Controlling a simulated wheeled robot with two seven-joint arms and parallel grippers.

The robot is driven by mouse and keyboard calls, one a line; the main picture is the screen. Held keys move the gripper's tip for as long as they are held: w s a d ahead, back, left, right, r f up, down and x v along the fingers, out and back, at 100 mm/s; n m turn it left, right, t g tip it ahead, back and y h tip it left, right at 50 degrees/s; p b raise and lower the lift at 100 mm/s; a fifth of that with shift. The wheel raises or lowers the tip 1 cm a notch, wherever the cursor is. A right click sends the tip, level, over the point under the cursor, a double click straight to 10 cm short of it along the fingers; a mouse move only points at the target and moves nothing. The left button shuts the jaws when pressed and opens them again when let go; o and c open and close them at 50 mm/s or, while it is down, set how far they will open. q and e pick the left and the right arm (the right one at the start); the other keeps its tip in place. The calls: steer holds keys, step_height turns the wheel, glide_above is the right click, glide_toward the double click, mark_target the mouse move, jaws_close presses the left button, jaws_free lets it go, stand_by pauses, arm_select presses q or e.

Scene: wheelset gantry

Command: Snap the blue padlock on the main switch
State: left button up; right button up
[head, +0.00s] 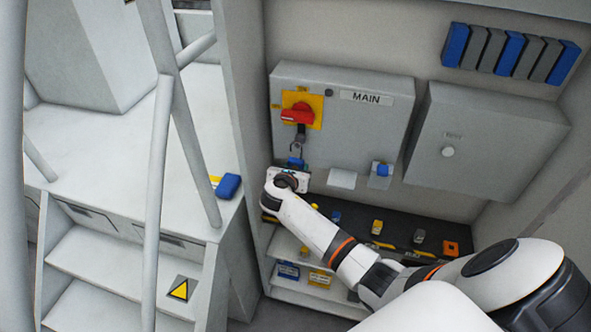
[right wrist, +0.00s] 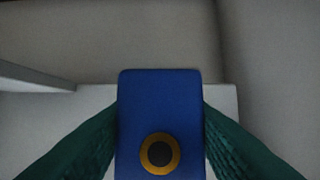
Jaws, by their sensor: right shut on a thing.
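The main switch (head: 297,113) is a red handle on a yellow plate, on the grey box labelled MAIN (head: 365,97). The blue padlock (head: 296,162) is just below the switch, its dark shackle pointing up toward the black part under the handle. I cannot tell whether the shackle is through it. My right gripper (head: 293,170) is shut on the padlock from below. In the right wrist view the padlock's blue body (right wrist: 160,100) with a round brass-ringed keyhole sits between both green fingers. My left gripper is not in view.
A second blue item (head: 384,170) sits on a small holder at the box's lower right. A second grey box (head: 485,145) is at right. A dark shelf (head: 350,228) below holds several small locks. White railings (head: 160,170) stand at left.

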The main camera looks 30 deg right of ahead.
steer(key=shift+w+d, duration=0.95)
steer(key=shift+d, duration=0.15)
steer(key=o, duration=1.1)
steer(key=shift+s, duration=0.1)
steer(key=b+v, duration=0.2)
steer(key=v, duration=1)
